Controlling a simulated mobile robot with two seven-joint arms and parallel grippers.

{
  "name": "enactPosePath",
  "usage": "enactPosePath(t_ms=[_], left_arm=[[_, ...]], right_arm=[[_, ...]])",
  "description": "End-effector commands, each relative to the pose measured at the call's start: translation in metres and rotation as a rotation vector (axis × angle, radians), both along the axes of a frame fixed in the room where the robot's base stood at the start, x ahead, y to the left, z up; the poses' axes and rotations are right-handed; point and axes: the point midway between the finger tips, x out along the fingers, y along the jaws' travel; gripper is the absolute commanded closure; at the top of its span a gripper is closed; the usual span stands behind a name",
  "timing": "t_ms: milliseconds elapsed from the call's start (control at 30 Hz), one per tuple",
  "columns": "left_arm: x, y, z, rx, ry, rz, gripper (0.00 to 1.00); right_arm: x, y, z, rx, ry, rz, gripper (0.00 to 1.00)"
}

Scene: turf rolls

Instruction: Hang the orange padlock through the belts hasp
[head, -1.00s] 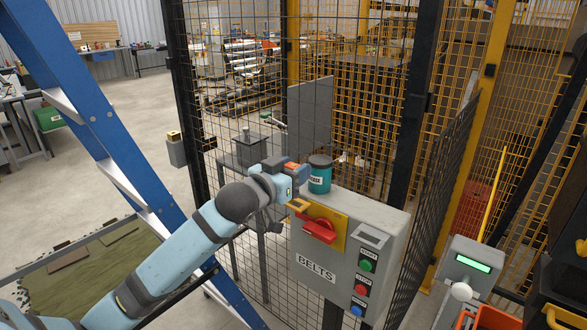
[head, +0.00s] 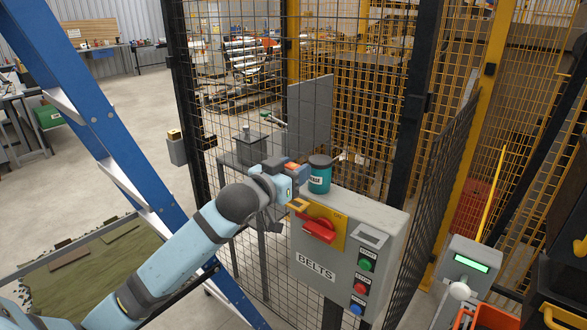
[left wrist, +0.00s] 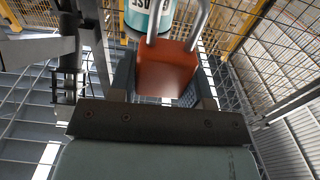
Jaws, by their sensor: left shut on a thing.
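My left gripper (head: 296,176) is shut on the orange padlock (head: 291,167). It holds the padlock at the upper left of the grey BELTS box (head: 313,259). In the left wrist view the padlock body (left wrist: 167,70) sits between the two fingers, with its silver shackle pointing away from the palm. The yellow hasp tab (head: 298,204) sticks out at the left of the yellow plate, just below the gripper. The red switch handle (head: 318,231) is beside it. I cannot tell whether the shackle touches the hasp. My right gripper is not in view.
A teal jar (head: 319,179) with a dark lid stands on the box top, close to the gripper; it also shows in the left wrist view (left wrist: 150,14). Mesh fence (head: 240,85) stands behind the box. A blue ladder (head: 75,90) is at the left.

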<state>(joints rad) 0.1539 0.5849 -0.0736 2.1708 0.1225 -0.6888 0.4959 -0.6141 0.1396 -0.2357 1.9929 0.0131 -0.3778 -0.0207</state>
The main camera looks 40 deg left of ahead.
Motion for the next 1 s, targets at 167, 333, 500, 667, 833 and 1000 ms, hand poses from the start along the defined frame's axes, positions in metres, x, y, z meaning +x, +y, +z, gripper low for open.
enactPosePath(t_ms=[167, 333, 500, 667, 833, 1000], left_arm=[[0.0, 0.0001, 0.0001, 0.0, -0.001, 0.0, 0.81], [0.0, 0.0001, 0.0002, 0.0, -0.001, 0.0, 0.81], [0.0, 0.0001, 0.001, 0.0, -0.001, 0.0, 0.81], [0.0, 0.0001, 0.0014, -0.001, -0.001, 0.0, 0.81], [0.0001, 0.0002, 0.0003, 0.0, -0.001, 0.0, 0.81], [0.0001, 0.0002, 0.0, 0.0, -0.001, 0.0, 0.81]], right_arm=[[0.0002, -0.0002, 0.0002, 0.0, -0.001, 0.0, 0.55], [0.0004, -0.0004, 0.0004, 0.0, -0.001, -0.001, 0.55], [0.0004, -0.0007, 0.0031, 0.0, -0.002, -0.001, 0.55], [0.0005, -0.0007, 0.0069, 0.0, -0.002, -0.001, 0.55], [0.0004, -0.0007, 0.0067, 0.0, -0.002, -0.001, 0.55], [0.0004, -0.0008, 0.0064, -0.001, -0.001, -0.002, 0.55]])
